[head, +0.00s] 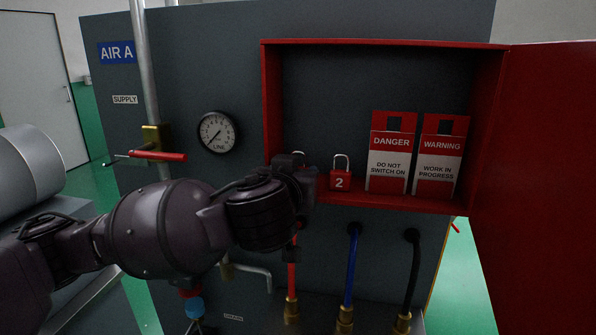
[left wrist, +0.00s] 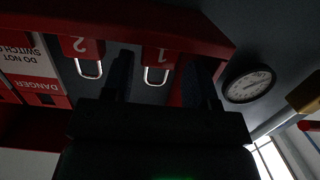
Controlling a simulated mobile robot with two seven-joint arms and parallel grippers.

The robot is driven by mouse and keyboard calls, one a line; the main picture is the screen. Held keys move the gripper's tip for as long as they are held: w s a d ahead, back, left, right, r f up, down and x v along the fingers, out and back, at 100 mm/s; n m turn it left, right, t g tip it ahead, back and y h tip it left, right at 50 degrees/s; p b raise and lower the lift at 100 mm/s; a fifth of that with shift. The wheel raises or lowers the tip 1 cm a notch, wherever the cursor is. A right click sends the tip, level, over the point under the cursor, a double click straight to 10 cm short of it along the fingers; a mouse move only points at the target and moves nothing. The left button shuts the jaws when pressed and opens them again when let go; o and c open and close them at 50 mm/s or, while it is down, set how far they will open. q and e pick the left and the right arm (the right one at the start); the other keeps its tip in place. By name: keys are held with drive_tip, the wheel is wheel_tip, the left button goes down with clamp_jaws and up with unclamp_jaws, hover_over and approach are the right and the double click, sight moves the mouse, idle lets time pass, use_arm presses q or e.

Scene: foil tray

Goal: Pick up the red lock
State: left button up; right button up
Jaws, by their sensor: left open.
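A red lock marked 1 (left wrist: 160,55) with a silver shackle shows in the left wrist view, which is upside down. In the head view my gripper mostly hides it, and only a bit of its shackle (head: 298,154) shows. A second red lock marked 2 (head: 340,181) stands upright on the cabinet floor, just right of my gripper; it also shows in the left wrist view (left wrist: 80,48). My left gripper (head: 306,180) is open at the cabinet's front left. Its fingers (left wrist: 163,72) appear on either side of lock 1. I cannot tell whether they touch it. My right gripper is not in view.
The red cabinet (head: 400,205) has its door (head: 540,180) swung open at the right. A DANGER tag (head: 389,155) and a WARNING tag (head: 437,158) stand right of lock 2. A gauge (head: 217,132) and a red-handled valve (head: 158,156) are at the left. Hoses (head: 352,265) hang below.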

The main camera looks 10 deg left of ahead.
use_arm(q)
drive_tip(key=shift+w+f, duration=0.2)
drive_tip(key=shift+w, duration=0.95)
drive_tip(key=c, duration=0.7)
drive_tip(key=shift+r, duration=0.1)
